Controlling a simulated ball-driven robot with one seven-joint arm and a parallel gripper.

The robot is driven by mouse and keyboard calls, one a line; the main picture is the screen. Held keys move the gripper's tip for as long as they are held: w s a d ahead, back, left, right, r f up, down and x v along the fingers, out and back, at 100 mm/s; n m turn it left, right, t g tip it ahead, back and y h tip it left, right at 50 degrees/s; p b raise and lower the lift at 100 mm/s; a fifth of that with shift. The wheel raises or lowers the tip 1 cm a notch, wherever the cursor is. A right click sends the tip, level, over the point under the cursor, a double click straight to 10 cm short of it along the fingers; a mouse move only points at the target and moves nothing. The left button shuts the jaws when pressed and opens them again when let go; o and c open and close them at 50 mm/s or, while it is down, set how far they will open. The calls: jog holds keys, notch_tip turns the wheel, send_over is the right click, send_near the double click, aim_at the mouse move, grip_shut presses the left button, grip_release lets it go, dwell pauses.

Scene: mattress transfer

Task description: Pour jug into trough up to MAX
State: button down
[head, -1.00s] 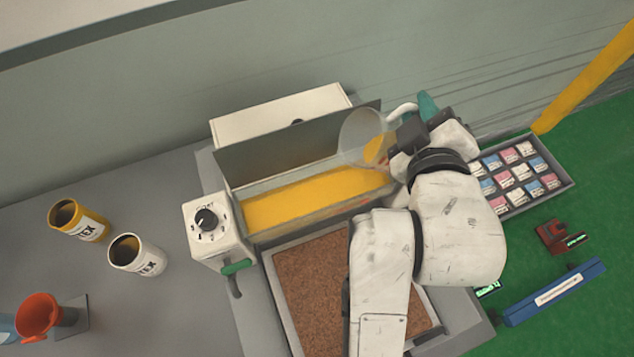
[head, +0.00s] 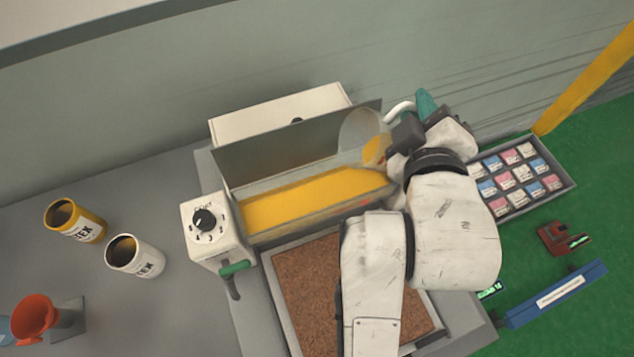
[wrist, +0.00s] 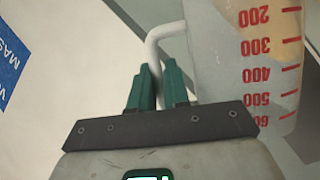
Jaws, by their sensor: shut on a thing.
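The clear jug (head: 358,128) is tilted over the right end of the trough (head: 290,222), with yellow liquid showing in its lower part. Its red scale (wrist: 255,75) shows in the wrist view. My gripper (head: 424,106) is shut on the white jug handle (head: 400,108); in the wrist view the teal fingers (wrist: 160,88) close around it. The trough holds a long pool of yellow liquid (head: 310,198). A small red mark shows at its front right wall, partly beside my arm. I cannot read a MAX mark or make out a stream.
A white dial box (head: 212,225) with a green lever stands at the trough's left end. A brown board (head: 305,285) lies in front. Yellow (head: 75,222) and white (head: 135,257) cups stand left. A sample tray (head: 520,175) is at right.

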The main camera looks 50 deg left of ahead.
aim_at(379, 120)
jog(key=shift+s+a+n+t+b, duration=0.35)
jog(key=shift+s+n+b, duration=0.25)
jog(key=shift+b, duration=0.55)
jog(key=shift+s+a+n+t+b, duration=0.35)
jog(key=shift+s+n+b, duration=0.2)
jog(key=shift+b, duration=0.55)
dwell(2.0)
jog(key=shift+s+a+n+t+b, duration=0.2)
jog(key=shift+s+a+n+b, duration=0.25)
jog(key=shift+s, duration=0.25)
jog(key=shift+s+a+n+t+b, duration=0.2)
jog(key=shift+s+a+n+b, duration=0.1)
jog(key=shift+s+n, duration=0.3)
dwell(2.5)
